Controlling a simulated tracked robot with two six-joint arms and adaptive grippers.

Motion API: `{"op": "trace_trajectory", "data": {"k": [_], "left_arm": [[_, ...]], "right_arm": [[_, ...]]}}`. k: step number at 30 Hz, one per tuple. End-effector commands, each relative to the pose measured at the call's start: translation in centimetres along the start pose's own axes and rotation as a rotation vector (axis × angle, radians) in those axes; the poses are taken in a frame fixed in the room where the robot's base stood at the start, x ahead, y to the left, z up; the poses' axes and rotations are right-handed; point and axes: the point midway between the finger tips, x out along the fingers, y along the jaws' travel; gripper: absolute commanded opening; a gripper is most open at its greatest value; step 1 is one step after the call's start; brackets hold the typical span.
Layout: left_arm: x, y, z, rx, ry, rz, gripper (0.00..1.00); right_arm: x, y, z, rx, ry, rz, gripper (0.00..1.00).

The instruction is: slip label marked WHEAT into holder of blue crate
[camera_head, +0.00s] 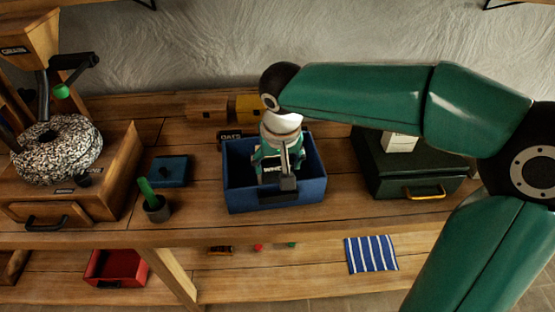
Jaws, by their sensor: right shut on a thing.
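The blue crate (239,197) stands on the wooden bench in the middle of the view. My right gripper (280,172) reaches down over it from above and is shut on a dark label (272,169) with white letters. The letters look like the start of WHEAT; the rest is hidden by the gripper. A dark part (281,199) shows at the middle of the crate's front wall, below the gripper; it may be the holder. I cannot tell whether the label touches the crate. My left gripper is not in view.
Behind the crate is an OATS label (230,136). To the right is a dark green box (385,185) with a yellow handle. To the left are a blue lid-like block (170,171), a cup (157,210) and a mill (56,149). A red crate (117,267) and striped cloth (371,254) lie below.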

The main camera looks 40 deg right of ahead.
Motion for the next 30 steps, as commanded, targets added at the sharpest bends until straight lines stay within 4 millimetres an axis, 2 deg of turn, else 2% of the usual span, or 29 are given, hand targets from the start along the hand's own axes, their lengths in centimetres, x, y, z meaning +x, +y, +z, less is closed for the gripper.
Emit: {"op": "trace_trajectory", "data": {"k": [18, 30], "left_arm": [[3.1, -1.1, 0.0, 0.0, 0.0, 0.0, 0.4], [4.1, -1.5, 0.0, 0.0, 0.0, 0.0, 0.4]], "right_arm": [[3.9, -0.1, 1.1, -0.002, 0.0, -0.001, 0.37], [5.0, -0.1, 1.4, -0.002, 0.0, -0.001, 0.37]]}}
